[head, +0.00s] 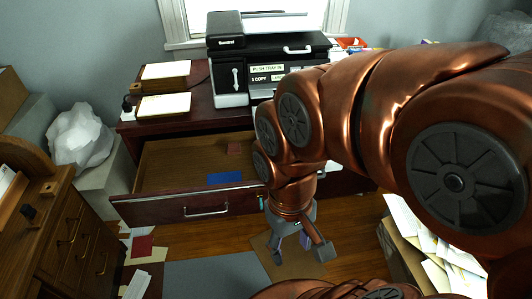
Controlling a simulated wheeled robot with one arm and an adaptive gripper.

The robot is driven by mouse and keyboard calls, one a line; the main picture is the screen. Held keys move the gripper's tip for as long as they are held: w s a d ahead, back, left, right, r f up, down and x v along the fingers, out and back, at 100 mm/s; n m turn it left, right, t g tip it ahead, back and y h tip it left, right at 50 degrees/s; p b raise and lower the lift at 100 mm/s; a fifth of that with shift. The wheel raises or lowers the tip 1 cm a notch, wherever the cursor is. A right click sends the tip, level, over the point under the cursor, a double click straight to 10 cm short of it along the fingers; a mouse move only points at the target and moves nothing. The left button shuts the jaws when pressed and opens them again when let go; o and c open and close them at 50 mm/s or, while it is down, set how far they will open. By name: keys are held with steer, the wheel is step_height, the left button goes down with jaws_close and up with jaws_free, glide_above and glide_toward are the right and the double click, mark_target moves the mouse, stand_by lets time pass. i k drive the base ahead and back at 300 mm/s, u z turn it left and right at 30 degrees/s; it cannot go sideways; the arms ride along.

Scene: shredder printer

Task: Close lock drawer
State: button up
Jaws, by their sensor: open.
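A wide wooden drawer (165,207) is pulled out from the dark red desk (185,125). Its silver bar handle (205,211) is on the front panel. Inside lie a blue flat item (225,178) and a small reddish item (234,148). A small teal piece (262,202) shows at the drawer front beside my arm; I cannot tell whether it is a key or part of the lock. My gripper (300,248) is open and points down, in front of the drawer and right of the handle. My arm hides the drawer's right part.
A black printer (265,55) stands on the desk, with paper trays (163,105) to its left. A wooden cabinet (70,230) is at left. A box of papers (410,240) is at right. Papers and a grey mat (215,275) lie on the floor.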

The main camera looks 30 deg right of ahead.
mark_target(171, 187)
steer(key=u, duration=0.45)
steer(key=k, duration=0.55)
steer(key=u, duration=1.2)
steer(key=i, duration=0.8)
steer(key=u, duration=0.05)
